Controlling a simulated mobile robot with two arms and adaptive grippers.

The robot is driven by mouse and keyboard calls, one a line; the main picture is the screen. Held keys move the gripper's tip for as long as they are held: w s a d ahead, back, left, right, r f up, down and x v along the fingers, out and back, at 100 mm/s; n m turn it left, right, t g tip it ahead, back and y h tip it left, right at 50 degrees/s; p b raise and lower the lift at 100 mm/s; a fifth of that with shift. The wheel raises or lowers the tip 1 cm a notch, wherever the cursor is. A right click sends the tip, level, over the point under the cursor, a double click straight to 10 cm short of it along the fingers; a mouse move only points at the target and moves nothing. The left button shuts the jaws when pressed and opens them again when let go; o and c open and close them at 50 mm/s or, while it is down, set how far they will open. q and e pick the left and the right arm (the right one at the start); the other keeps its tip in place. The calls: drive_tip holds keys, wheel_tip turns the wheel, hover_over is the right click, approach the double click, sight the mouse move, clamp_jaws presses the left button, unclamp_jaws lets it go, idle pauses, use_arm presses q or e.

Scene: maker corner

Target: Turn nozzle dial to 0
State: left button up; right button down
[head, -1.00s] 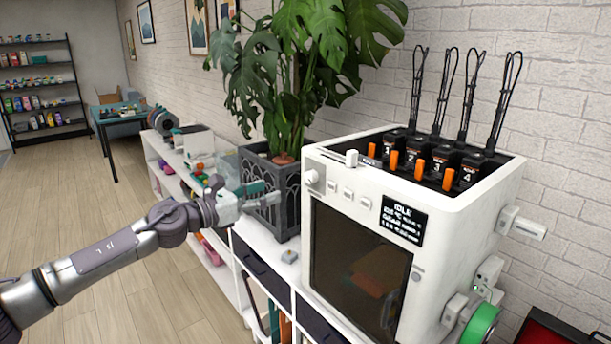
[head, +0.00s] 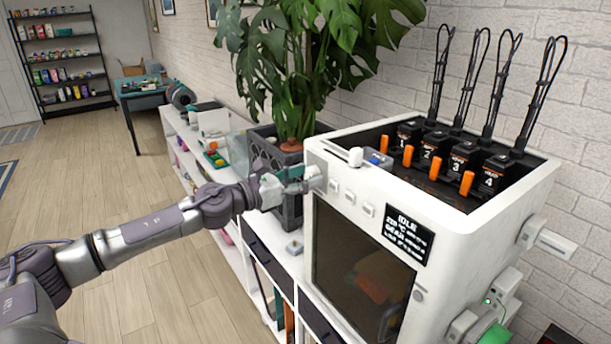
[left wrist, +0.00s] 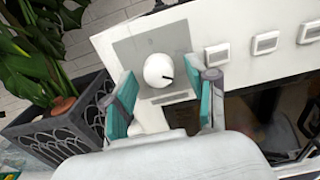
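The nozzle dial (left wrist: 158,70) is a round white knob with a short dark pointer mark toward its lower right, on a grey panel of the white printer (head: 365,235). My left gripper (left wrist: 171,82) is open, its teal-padded fingertips either side of the dial in the left wrist view, with gaps between the pads and the knob. In the head view my left gripper (head: 307,180) is at the printer's upper left front corner and largely hides the dial. I cannot tell whether the fingers reach past the knob's face. My right gripper is not in view.
Several square buttons (head: 349,197) sit right of the dial, then a dark display (head: 409,235) reading IDLE. A potted plant (head: 294,145) stands close behind the gripper. Four tool heads with orange levers (head: 467,183) are in the printer's top. The floor at left is clear.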

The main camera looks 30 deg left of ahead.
use_arm(q)
drive_tip(key=c, duration=0.5)
clamp_jaws()
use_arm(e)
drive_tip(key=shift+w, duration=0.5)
